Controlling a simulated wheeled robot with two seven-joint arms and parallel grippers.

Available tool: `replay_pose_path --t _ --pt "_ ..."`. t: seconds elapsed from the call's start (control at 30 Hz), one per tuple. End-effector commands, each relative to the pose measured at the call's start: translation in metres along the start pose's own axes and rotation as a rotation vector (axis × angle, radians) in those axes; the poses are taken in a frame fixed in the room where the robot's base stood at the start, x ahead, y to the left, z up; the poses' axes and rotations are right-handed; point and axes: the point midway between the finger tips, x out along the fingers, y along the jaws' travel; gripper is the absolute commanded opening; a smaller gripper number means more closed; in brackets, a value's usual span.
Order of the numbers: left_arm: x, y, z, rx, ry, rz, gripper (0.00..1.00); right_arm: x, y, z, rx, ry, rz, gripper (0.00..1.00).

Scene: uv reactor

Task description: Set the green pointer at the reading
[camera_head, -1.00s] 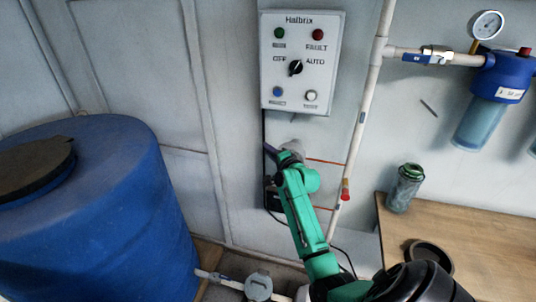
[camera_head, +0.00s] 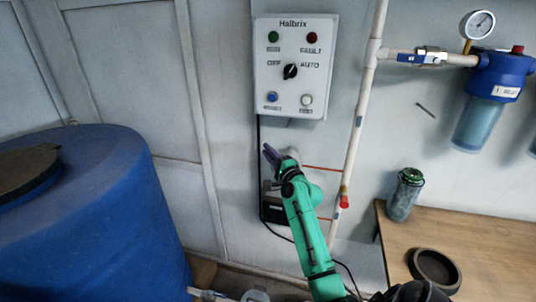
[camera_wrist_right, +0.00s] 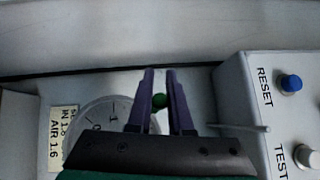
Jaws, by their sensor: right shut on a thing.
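My right gripper (camera_head: 270,155) is on the wall below the control box in the head view, with purple fingers tilted up to the left. In the right wrist view its fingers (camera_wrist_right: 160,96) are shut on a small green knob, the green pointer (camera_wrist_right: 159,100). A round dial face (camera_wrist_right: 98,124) with dark marks lies behind and left of the fingers, partly hidden by the gripper. A pale label (camera_wrist_right: 62,137) beside the dial has a line like "AIR 1.6"; its other line is hard to read. My left gripper is not in view.
The Halbrix control box (camera_head: 293,68) is just above the gripper. A white vertical pipe (camera_head: 357,125) runs to the right, with a red-tipped fitting (camera_head: 344,200). A blue tank (camera_head: 95,220) stands left. A wooden table (camera_head: 480,250) holds a green-lidded jar (camera_head: 405,195) and black ring (camera_head: 435,268).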

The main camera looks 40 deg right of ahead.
Motion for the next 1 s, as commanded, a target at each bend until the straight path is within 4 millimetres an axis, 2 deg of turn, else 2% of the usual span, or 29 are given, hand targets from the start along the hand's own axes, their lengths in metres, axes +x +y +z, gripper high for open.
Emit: replay_pose_path --t 0.07,0.1,0.17,0.57,0.77,1.0 --pt "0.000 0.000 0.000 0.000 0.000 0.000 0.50 0.000 -0.001 0.000 -0.001 0.000 -0.001 0.00" --pt "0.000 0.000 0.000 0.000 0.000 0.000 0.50 0.000 -0.001 0.000 -0.002 0.000 -0.001 0.26" --pt "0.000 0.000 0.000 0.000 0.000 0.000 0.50 0.000 -0.001 0.000 -0.002 0.000 -0.001 0.47" --pt "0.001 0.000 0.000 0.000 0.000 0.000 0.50 -0.005 0.000 0.000 -0.002 0.000 0.000 0.47" --pt "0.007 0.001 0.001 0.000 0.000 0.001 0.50 -0.037 0.003 0.000 -0.004 0.001 0.002 0.47" --pt "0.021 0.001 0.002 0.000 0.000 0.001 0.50 -0.096 0.004 -0.001 -0.004 0.001 0.003 0.47"
